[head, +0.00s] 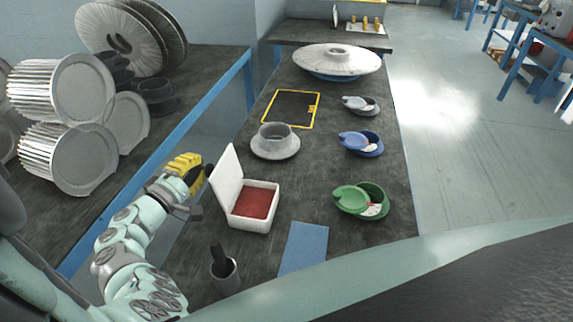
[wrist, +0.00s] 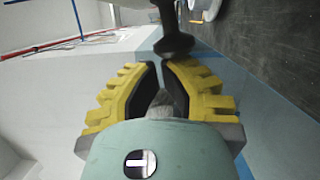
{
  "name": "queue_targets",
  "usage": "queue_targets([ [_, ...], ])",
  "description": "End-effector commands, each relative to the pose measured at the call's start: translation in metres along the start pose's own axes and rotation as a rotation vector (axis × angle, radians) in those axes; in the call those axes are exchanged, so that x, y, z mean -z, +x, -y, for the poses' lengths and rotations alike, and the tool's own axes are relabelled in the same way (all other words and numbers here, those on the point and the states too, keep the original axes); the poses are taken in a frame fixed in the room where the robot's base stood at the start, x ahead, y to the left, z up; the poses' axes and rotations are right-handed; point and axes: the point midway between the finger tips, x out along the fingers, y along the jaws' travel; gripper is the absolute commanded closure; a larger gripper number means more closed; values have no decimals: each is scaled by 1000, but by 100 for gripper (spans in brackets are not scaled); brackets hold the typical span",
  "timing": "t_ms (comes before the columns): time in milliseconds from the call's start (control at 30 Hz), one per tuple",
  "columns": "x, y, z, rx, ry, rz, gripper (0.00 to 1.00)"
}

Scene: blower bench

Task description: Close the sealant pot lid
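A white square pot (head: 249,212) with dark red filling stands on the dark bench, and I take it as the sealant pot. Its white lid (head: 227,177) stands up, tilted open, along the left side. My gripper (head: 198,170), with yellow ribbed fingers, is in the air just left of the lid, seemingly apart from it. In the wrist view my gripper's dark-padded fingertips (wrist: 160,65) are drawn almost together with nothing visible between them. The pot and lid cannot be made out in the wrist view.
A dark cup (head: 225,277) with an upright black handle and a blue mat (head: 303,247) are in front. Green (head: 347,199), blue (head: 353,139) and grey (head: 355,102) lidded dishes line the right. A grey flanged part (head: 275,146) sits behind. A side bench (head: 195,85) with metal parts is left.

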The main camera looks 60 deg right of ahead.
Motion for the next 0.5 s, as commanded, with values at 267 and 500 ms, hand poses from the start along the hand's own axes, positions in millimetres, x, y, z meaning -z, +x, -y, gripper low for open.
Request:
queue_targets([
  [267,-6,2,-2,11,43,5,100],
  [500,-10,3,-6,25,99,4,100],
])
